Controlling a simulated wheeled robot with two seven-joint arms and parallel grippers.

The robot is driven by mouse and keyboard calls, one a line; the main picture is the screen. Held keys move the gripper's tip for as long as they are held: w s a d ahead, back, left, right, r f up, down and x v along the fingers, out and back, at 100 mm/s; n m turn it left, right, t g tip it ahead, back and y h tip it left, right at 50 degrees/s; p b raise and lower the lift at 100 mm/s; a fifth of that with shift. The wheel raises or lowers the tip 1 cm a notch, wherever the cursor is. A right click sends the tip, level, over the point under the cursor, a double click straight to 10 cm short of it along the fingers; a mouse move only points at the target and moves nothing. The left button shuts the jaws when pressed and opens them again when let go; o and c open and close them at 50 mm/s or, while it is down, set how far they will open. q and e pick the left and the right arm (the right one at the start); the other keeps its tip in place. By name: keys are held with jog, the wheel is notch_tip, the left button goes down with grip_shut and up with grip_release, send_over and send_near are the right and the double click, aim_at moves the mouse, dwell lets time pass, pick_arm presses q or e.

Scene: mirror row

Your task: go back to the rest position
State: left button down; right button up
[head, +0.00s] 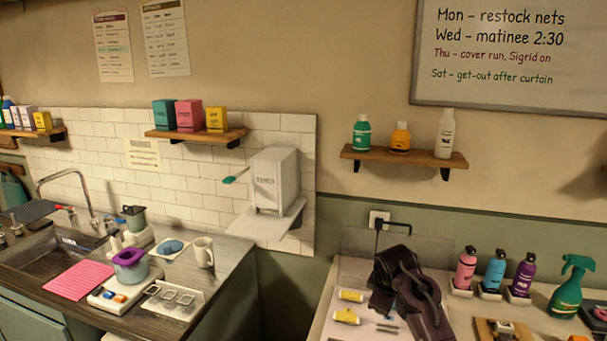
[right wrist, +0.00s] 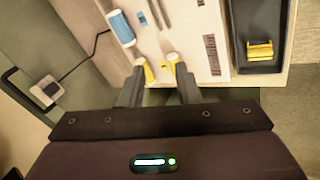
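My right gripper (right wrist: 160,68) is in the right wrist view. Its two dark fingers stand apart with a gap between them, and I see nothing clearly held. Small yellow items show by the fingertips, over a white surface. In the head view a dark shape over the right counter looks like my right arm; its fingers cannot be made out there. My left gripper is in neither view.
Yellow items (head: 347,316) lie on the right counter. Bottles (head: 495,272) and a green spray bottle (head: 566,291) stand further right. A blue cylinder (right wrist: 121,28) and a dark tray (right wrist: 236,48) lie near the right gripper. A wall socket (right wrist: 45,91) is close by.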

jog(key=s+f, duration=0.2)
jog(key=s+f+m, duration=0.1)
jog(key=s+f, duration=0.1)
jog(key=s, duration=0.1)
jog(key=s+f+m, duration=0.1)
jog(key=s+f, duration=0.1)
jog(key=s, duration=0.1)
jog(key=shift+a+f, duration=0.1)
jog(key=shift+f, duration=0.1)
jog(key=s+f+m+g+y, duration=0.15)
jog(key=s+m, duration=0.55)
jog(key=s, duration=2.2)
notch_tip(320, 180, down, 34)
jog(key=s+g+b, duration=0.2)
jog(key=s+b, duration=0.1)
jog(key=s+d+f, duration=0.2)
jog(key=s+f, duration=0.6)
jog(key=s, duration=0.1)
jog(key=s+d+f+b, duration=0.1)
jog(key=s+d+f, duration=0.1)
jog(key=s+f, duration=0.7)
jog(key=shift+f+g, duration=0.25)
jog(key=shift+g, duration=0.1)
jog(key=shift+s, duration=0.1)
